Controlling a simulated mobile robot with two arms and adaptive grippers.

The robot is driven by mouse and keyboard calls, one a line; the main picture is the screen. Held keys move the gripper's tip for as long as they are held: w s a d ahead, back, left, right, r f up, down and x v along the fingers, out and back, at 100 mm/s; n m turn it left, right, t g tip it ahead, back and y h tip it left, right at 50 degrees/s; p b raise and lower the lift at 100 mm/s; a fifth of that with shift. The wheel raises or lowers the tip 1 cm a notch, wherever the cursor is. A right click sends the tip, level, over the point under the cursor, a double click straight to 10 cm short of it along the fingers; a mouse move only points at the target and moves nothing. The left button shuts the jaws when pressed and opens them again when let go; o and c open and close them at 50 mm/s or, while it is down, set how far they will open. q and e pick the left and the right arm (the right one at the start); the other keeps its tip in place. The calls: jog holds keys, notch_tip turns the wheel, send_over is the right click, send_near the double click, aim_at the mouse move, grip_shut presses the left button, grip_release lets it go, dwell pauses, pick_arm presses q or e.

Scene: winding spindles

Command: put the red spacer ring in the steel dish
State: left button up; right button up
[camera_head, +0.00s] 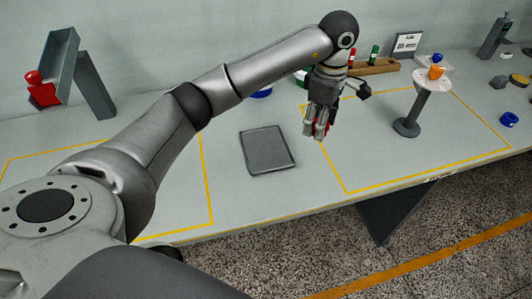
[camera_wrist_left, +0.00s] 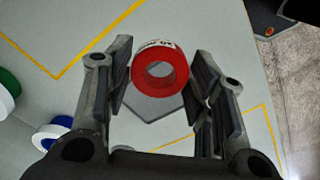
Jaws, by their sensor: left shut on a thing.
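The red spacer ring (camera_wrist_left: 182,72) shows in the left wrist view between the fingers of my left gripper (camera_wrist_left: 163,78), with its hole facing the camera. My left gripper is shut on it. In the head view my left gripper (camera_head: 318,124) points down above the table, and only a bit of red shows by its fingertips. A flat grey square tray (camera_head: 267,150) with a thin rim lies on the table left of the gripper, bare on top. It may be the steel dish; I cannot tell for sure. My right gripper is not in view.
A wooden rack (camera_head: 374,67) with small bottles and a sign (camera_head: 407,43) stand behind. A grey angled holder (camera_head: 62,60) is at far left. Yellow lines mark mostly clear table areas.

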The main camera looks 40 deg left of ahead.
pick_arm(q)
jog(key=p, duration=0.4)
send_over(266, 149)
jog(key=d, duration=0.1)
jog(key=shift+n, duration=0.3)
notch_tip(266, 149, down, 8)
jog(key=shift+w+d+r, duration=0.1)
jog(key=shift+a+f, duration=0.4)
jog(key=shift+f, duration=0.1)
jog(key=f, duration=0.1)
jog(key=f+p, duration=0.1)
jog(key=f, duration=0.1)
jog(key=shift+s+a, duration=0.2)
jog(key=shift+a, duration=0.05)
jog(key=shift+f+p, duration=0.3)
jog(key=shift+f, duration=0.05)
jog(key=shift+w, duration=0.1)
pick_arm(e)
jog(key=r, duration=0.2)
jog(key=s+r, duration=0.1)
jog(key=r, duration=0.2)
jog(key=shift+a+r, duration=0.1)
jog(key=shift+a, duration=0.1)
